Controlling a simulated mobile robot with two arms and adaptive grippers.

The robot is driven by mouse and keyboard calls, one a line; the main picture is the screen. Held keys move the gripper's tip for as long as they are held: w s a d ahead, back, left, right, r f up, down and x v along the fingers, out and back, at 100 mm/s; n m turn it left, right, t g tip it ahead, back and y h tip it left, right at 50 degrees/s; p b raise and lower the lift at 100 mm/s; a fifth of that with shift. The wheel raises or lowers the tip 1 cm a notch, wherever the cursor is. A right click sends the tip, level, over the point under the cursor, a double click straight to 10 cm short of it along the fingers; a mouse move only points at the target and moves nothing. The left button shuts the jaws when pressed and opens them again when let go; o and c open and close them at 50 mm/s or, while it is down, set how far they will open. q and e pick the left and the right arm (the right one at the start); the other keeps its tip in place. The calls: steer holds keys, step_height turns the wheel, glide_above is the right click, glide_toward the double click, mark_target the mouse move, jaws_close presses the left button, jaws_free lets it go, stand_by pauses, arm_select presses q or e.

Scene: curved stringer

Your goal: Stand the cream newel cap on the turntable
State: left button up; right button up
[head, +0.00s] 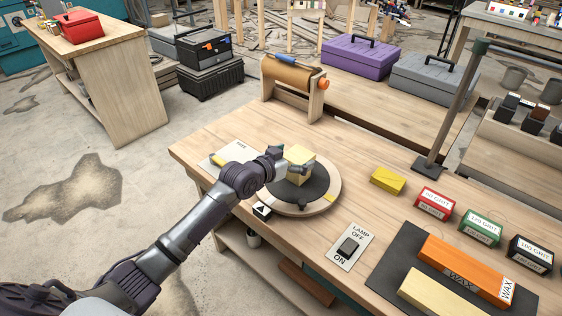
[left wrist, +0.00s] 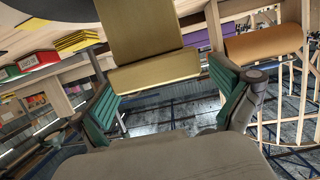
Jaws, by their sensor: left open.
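The cream newel cap (head: 299,158), a blocky yellowish piece, appears to rest on the black disc of the turntable (head: 318,192). In the left wrist view the cap (left wrist: 150,40) shows large at the top, just beyond and between the fingers. My left gripper (head: 279,160) is at the cap's left side, low over the turntable. In the left wrist view its green-padded fingers (left wrist: 165,85) are spread apart, with a gap between the pads and the cap. The gripper hides part of the cap's left side in the head view. My right gripper is not in view.
A lamp switch plate (head: 350,247) lies in front of the turntable. A yellow block (head: 387,181) and labelled grit boxes (head: 435,203) stand to the right. A dark mat (head: 398,262) carries the orange wax box (head: 465,268). A paper roll stand (head: 293,85) is behind.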

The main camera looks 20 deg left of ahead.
arm_select(q)
steer(key=v, duration=1)
steer(key=shift+s+r, duration=0.15)
steer(key=shift+s, duration=0.05)
steer(key=s+d+f+g+y, duration=0.1)
steer(key=s+d+f+g, duration=0.1)
steer(key=s+f, duration=0.4)
steer(key=s+d+f+g+y, duration=0.1)
steer(key=s+d+f+g, duration=0.2)
steer(key=s+f, duration=0.35)
steer(key=s+a+f+n+g+y, duration=0.1)
steer(key=s+g, duration=0.2)
steer(key=s, duration=0.7)
steer(key=s+a+f+n+g+y, duration=0.1)
steer(key=s+g+y, duration=0.1)
steer(key=s, duration=0.7)
step_height(320, 180, down, 26)
steer(key=s+g, duration=0.2)
steer(key=s+a+f, duration=0.2)
steer(key=s+f, duration=1.4)
steer(key=shift+a+f+g, duration=0.25)
steer(key=shift+a+g, duration=0.1)
steer(key=shift+g, duration=0.05)
